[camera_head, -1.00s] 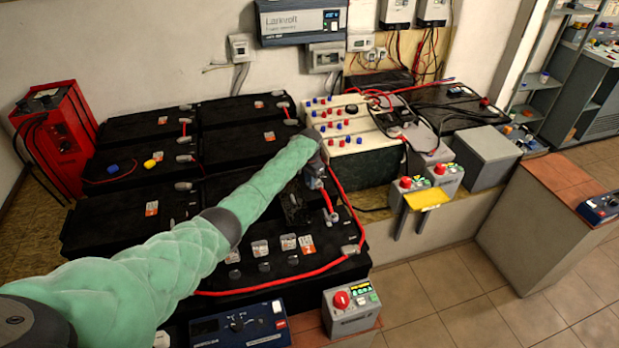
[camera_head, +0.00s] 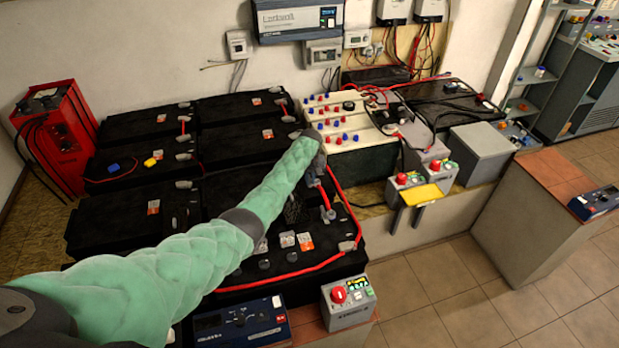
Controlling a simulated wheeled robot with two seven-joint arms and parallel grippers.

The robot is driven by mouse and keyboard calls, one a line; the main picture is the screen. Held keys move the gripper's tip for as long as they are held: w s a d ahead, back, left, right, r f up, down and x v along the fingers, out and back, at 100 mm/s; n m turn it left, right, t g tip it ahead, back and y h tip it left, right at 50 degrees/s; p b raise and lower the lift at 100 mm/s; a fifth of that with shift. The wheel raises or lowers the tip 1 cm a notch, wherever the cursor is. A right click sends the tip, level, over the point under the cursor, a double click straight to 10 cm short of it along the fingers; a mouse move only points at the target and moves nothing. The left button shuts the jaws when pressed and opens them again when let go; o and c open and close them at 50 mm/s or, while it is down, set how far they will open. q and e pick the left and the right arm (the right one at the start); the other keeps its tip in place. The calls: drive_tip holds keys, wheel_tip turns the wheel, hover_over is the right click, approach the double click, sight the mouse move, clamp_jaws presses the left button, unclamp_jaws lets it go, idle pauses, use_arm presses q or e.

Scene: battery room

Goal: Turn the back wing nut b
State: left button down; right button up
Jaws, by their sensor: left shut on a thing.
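My left arm reaches from the lower left over the black batteries. My left gripper (camera_head: 316,178) points down at the back right of the front-right black battery (camera_head: 346,260), beside the red cable (camera_head: 337,186). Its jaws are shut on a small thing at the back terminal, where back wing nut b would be. The nut itself is hidden by the gripper and too small to make out. My right gripper is not in view.
A white panel with red and blue knobs (camera_head: 345,135) stands just right of the gripper. Beyond it are grey switch boxes and a yellow plate (camera_head: 421,195). A grey box with a red knob (camera_head: 347,302) sits in front. Tiled floor at the right is clear.

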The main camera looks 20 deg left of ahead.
use_arm(q)
drive_tip(key=shift+w+d+r+n, duration=0.1)
drive_tip(key=shift+n, duration=0.9)
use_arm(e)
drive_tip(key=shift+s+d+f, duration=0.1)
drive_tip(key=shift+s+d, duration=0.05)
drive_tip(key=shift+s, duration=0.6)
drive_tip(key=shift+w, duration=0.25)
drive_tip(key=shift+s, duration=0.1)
use_arm(q)
drive_tip(key=c, duration=1.5)
unclamp_jaws()
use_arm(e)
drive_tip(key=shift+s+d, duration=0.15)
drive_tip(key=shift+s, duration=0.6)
